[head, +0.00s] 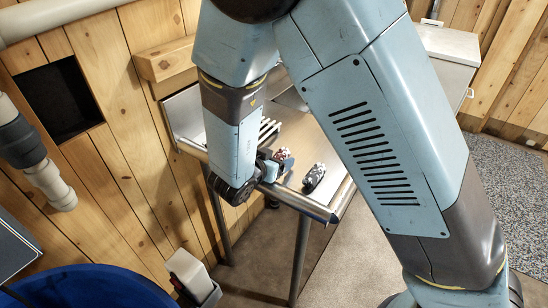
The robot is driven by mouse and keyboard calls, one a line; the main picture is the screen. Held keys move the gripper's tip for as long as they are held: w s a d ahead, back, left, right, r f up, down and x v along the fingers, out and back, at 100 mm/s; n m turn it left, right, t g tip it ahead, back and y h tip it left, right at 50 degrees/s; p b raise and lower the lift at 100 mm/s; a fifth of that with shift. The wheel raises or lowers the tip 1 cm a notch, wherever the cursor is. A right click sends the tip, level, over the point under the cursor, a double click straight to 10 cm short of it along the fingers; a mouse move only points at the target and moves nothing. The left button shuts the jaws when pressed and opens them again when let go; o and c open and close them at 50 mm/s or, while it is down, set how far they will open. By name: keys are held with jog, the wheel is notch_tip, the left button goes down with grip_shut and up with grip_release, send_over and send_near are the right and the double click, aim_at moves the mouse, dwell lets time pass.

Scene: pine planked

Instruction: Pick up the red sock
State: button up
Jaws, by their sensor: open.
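My gripper (272,166) is at the front edge of a small metal-framed table (312,143), low over its top. It is open, though its fingers show small and partly hidden by the wrist. A small red and whitish crumpled thing (283,155), probably the red sock, lies on the table right at the fingertips. I cannot tell whether the fingers touch it or lie around it. Part of it is hidden behind the gripper.
A dark patterned object (314,177) lies on the table just right of the gripper. The plank wall (110,130) is close on the left. A blue tub (75,285) and a white container (190,273) are below.

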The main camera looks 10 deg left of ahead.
jog(key=shift+w+d+f, duration=0.1)
jog(key=shift+w+f, duration=0.05)
jog(key=shift+w, duration=0.1)
jog(key=c, duration=1)
